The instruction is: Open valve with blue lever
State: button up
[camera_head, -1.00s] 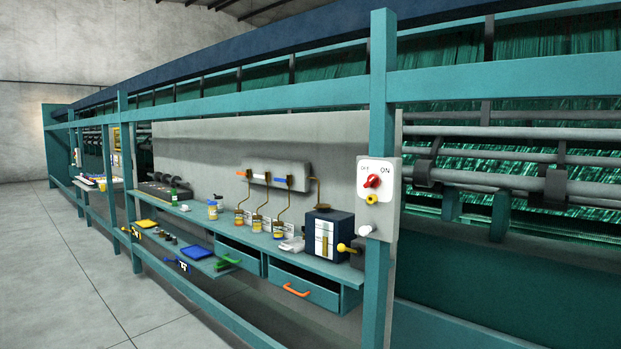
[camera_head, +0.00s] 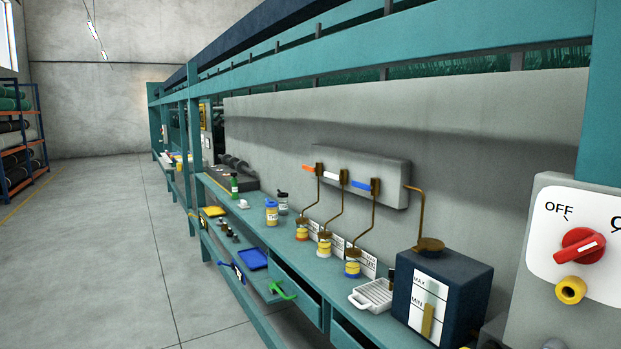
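The blue lever (camera_head: 361,184) is on the rightmost of three valves on a grey block (camera_head: 392,182) fixed to the grey back panel. It points left, roughly level. A white lever (camera_head: 331,175) and an orange lever (camera_head: 308,168) are on the valves to its left. Bent brown pipes run down from the valves to small jars with coloured bands; the jar under the blue-lever valve (camera_head: 352,264) has a blue band. My gripper is not in view.
A dark tank (camera_head: 455,290) marked MAX and MIN stands right of the valves. A red OFF switch (camera_head: 582,246) is at the right. A white tray (camera_head: 372,297) and bottles stand on the teal shelf. Open floor (camera_head: 110,240) lies left.

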aim_at(365, 188)
jog(key=u, duration=0.1)
jog(key=i, duration=0.3)
jog(key=u, duration=0.05)
jog(key=k, duration=0.65)
jog(key=u, duration=0.7)
jog(key=i, duration=1)
jog(key=u, duration=0.5)
jog(key=i, duration=1.1)
jog(key=z, duration=0.3)
